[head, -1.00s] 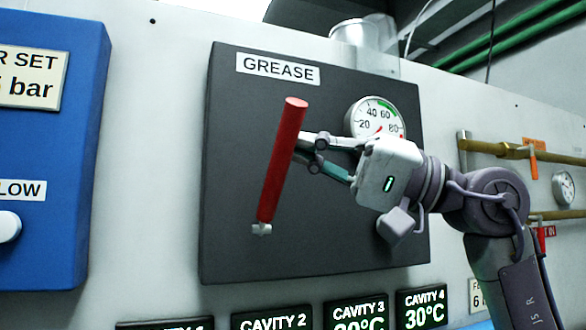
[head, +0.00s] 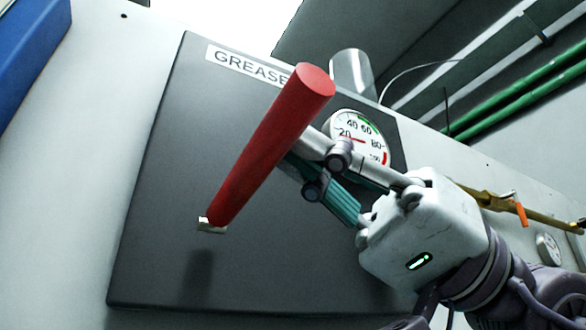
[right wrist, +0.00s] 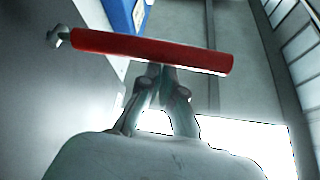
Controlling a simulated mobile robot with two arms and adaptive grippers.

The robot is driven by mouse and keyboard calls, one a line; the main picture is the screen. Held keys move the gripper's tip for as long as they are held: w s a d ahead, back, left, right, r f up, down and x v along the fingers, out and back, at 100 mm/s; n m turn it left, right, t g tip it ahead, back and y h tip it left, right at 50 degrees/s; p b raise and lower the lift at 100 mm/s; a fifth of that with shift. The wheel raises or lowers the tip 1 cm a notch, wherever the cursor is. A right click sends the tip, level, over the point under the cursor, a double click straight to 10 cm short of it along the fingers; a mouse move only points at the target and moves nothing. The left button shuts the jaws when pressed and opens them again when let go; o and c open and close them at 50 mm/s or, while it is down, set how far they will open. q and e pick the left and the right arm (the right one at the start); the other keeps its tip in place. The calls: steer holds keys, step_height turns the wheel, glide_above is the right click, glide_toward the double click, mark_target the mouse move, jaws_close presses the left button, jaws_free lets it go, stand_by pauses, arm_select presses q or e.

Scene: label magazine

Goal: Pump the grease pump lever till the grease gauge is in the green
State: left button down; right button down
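The red grease lever (head: 268,145) sticks out from the dark grease panel (head: 160,250), its free end toward the camera, on a small metal pivot (head: 211,225). My right gripper (head: 300,150) comes from the right with its fingers together and tips against or just behind the lever. In the right wrist view the lever (right wrist: 150,50) lies across the closed fingers (right wrist: 162,80) and hides their tips; it does not look clamped between them. The grease gauge (head: 358,138) shows a red needle pointing left near 20, outside the green arc around 60. My left gripper is out of view.
A GREASE label (head: 245,66) sits at the panel's top, partly behind the lever. A metal cylinder (head: 353,72) stands behind the panel. Brass pipework (head: 515,207) with an orange tag and a small gauge (head: 548,249) is at the right. A blue cabinet (head: 30,55) is upper left.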

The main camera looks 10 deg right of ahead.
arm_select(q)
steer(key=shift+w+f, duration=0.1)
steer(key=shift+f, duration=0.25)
arm_select(e)
steer(key=shift+s+a+f, duration=0.2)
steer(key=shift+s+f, duration=0.05)
steer(key=shift+f, duration=0.3)
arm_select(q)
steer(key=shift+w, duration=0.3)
arm_select(e)
steer(key=shift+f, duration=0.1)
steer(key=shift+w, duration=0.1)
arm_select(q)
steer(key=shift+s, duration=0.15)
arm_select(e)
steer(key=v, duration=1.2)
steer(key=shift+d+r, duration=0.25)
steer(key=shift+r, duration=0.1)
steer(key=shift+w+a, duration=0.1)
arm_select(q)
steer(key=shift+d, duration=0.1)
